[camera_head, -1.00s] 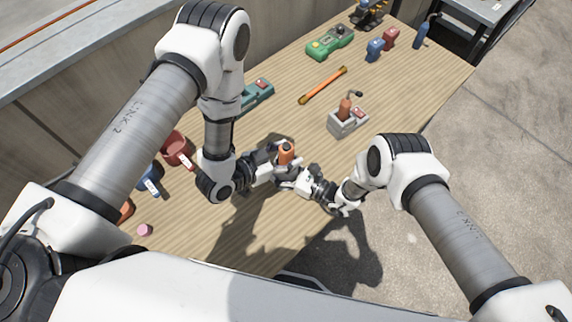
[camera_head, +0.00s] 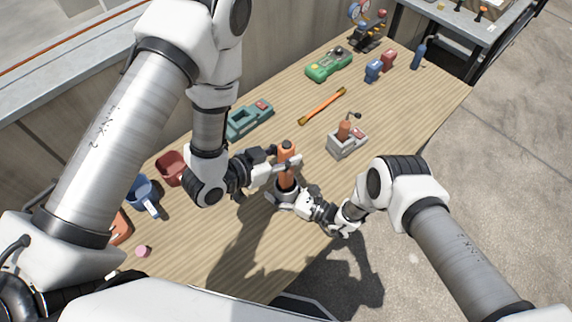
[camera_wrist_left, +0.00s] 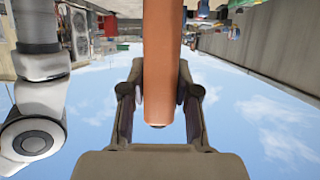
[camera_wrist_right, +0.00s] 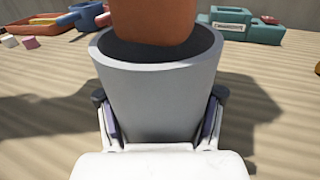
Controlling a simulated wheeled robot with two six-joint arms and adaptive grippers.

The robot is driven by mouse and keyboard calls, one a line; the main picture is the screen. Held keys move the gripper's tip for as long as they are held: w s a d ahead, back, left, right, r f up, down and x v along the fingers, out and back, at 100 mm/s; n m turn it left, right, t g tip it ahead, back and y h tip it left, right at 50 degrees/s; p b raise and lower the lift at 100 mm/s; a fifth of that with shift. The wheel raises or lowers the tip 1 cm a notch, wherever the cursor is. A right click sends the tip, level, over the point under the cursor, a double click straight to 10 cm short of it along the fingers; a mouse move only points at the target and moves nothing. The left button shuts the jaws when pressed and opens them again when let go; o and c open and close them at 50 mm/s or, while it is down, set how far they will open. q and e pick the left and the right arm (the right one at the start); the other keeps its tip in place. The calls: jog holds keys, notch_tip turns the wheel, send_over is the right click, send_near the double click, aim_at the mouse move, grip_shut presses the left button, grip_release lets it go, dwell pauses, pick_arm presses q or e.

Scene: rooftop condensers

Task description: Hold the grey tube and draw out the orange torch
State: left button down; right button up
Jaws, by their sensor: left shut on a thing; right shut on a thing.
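The orange torch (camera_head: 286,175) stands roughly upright, with a dark top end. My left gripper (camera_head: 287,162) is shut on its upper part; in the left wrist view the torch (camera_wrist_left: 161,60) runs between both fingers. The grey tube (camera_wrist_right: 157,95) is a wide, open-topped cup, mouth up. My right gripper (camera_head: 287,197) is shut on it, below my left gripper, one finger on each side. In the right wrist view the torch's rounded lower end (camera_wrist_right: 155,25) is over the tube's dark mouth; I cannot tell whether it is still slightly inside.
A grey holder with an orange-brown handled piece (camera_head: 345,150) stands to the right. A teal holder (camera_head: 248,120) and an orange bar (camera_head: 322,106) lie farther back. A red mug (camera_head: 171,168) and a blue mug (camera_head: 141,190) are at left. Table between these is mostly clear.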

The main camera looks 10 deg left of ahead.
aim_at(281, 149)
pick_arm(q)
jog(key=shift+r, duration=0.2)
pick_arm(e)
jog(key=o, duration=1.3)
jog(key=shift+o, duration=0.6)
pick_arm(q)
jog(key=shift+r, duration=0.15)
pick_arm(e)
jog(key=shift+d, duration=0.25)
pick_arm(q)
notch_tip(281, 149, up, 3)
jog(key=p, duration=0.3)
jog(key=shift+f, duration=0.2)
pick_arm(e)
jog(key=v, duration=0.8)
jog(key=shift+s+d, duration=0.2)
jog(key=shift+d, duration=0.05)
